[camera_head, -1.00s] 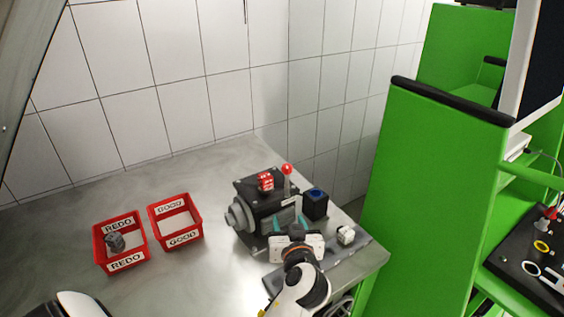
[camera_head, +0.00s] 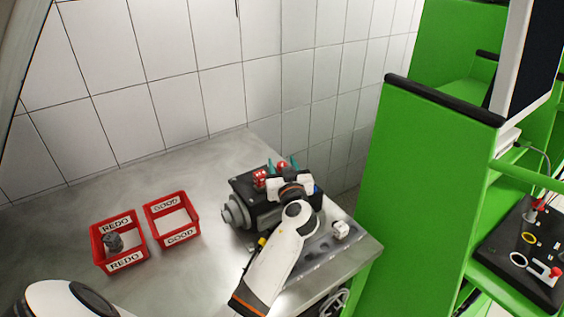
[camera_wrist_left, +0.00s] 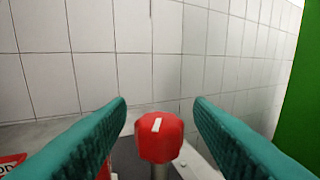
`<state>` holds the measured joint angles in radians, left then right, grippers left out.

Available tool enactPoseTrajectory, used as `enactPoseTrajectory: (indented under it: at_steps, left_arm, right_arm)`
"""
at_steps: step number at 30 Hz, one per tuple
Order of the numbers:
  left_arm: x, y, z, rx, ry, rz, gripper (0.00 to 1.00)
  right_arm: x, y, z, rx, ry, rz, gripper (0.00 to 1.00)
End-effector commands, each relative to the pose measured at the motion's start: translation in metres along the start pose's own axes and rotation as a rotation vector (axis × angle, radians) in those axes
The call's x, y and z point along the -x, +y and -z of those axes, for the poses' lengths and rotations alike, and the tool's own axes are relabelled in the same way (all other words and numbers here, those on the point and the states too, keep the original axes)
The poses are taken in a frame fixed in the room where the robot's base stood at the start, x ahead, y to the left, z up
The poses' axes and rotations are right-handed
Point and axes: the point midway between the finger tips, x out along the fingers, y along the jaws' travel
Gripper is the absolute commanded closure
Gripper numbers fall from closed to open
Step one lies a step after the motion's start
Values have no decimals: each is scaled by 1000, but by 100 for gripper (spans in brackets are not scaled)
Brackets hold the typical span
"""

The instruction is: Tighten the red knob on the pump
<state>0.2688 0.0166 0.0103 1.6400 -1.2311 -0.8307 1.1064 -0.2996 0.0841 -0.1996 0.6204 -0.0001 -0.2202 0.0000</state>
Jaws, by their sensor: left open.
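The dark pump (camera_head: 240,192) stands on the steel table near its right end. In the left wrist view the red knob (camera_wrist_left: 159,140), with a white mark on top, stands on a pale metal stem. It also shows small in the head view (camera_head: 281,167), partly covered by my gripper. My left gripper (camera_wrist_left: 160,102) is open, with its teal fingers on either side of the knob and visible gaps to it. In the head view the left gripper (camera_head: 283,163) is above the pump and hides part of it. My right gripper is not in view.
Another red part (camera_head: 260,178) sits on the pump beside the knob. A red REDO bin (camera_head: 100,262) holding a grey part and an empty red GOOD bin (camera_head: 155,232) stand left. A small white part (camera_head: 340,230) lies right. A green cabinet (camera_head: 420,200) borders the table.

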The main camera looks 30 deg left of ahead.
Motion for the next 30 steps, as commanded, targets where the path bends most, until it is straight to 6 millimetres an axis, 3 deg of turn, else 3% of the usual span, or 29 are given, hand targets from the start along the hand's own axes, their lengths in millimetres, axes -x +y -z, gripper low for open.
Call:
enactPoseTrajectory:
  at_steps: [11, 19, 30]
  left_arm:
    - [-6, 1, 0, 0, 1, -1, 53]
    - [-6, 0, 0, 0, 1, -1, 96]
    - [-6, 1, 0, -1, 1, 63, 96]
  right_arm:
    - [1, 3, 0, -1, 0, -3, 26]
    - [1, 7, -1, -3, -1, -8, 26]
    - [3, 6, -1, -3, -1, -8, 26]
